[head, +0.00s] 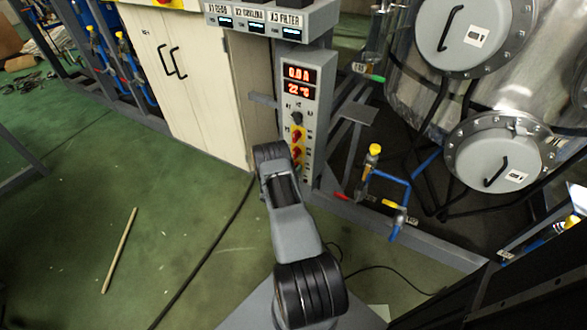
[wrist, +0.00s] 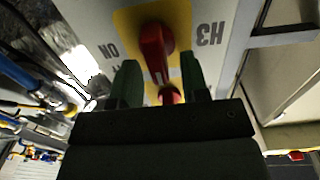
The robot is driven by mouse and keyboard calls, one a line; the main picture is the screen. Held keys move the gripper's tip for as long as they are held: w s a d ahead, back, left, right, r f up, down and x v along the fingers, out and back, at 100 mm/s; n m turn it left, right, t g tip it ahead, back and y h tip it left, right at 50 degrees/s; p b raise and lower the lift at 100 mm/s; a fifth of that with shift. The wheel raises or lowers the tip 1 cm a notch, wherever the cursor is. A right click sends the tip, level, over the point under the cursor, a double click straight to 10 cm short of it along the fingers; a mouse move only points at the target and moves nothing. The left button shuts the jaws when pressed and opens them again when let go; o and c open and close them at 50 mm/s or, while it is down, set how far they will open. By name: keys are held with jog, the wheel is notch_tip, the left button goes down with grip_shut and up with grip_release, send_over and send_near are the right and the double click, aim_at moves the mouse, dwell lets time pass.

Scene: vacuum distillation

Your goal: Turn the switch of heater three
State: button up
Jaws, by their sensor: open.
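The wrist view is upside down. It shows a large red switch (wrist: 153,46) on a yellow plate (wrist: 125,22), with an "H3" label (wrist: 210,35) beside it and "ON" on the other side. My gripper (wrist: 160,80) is open, its two green fingertips just short of this switch, to either side of its lower end in the picture. A second red knob (wrist: 170,95) shows between the fingers. No contact is visible. In the head view, red switches (head: 297,135) on yellow show on the grey control panel (head: 316,100); my arm hides the gripper tips there.
The panel displays read 0.0 A and 22 °C (head: 299,80). A grey ledge (head: 355,113) juts out right of the panel. A beige cabinet (head: 190,80) stands left, and blue piping (head: 390,185) and a steel vessel stand right. A stick (head: 119,250) lies on the open green floor.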

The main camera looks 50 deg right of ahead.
jog(key=shift+c, duration=0.3)
grip_shut()
dwell(0.3)
jog(key=m+b, duration=0.5)
jog(key=m, duration=0.1)
jog(key=s+f+m+b, duration=0.1)
jog(key=m+b, duration=0.4)
jog(key=m, duration=0.1)
jog(key=s+f+m+b, duration=0.1)
jog(key=m+b, duration=0.4)
jog(key=b, duration=0.1)
jog(key=shift+d+m, duration=0.25)
jog(key=shift+m, duration=0.15)
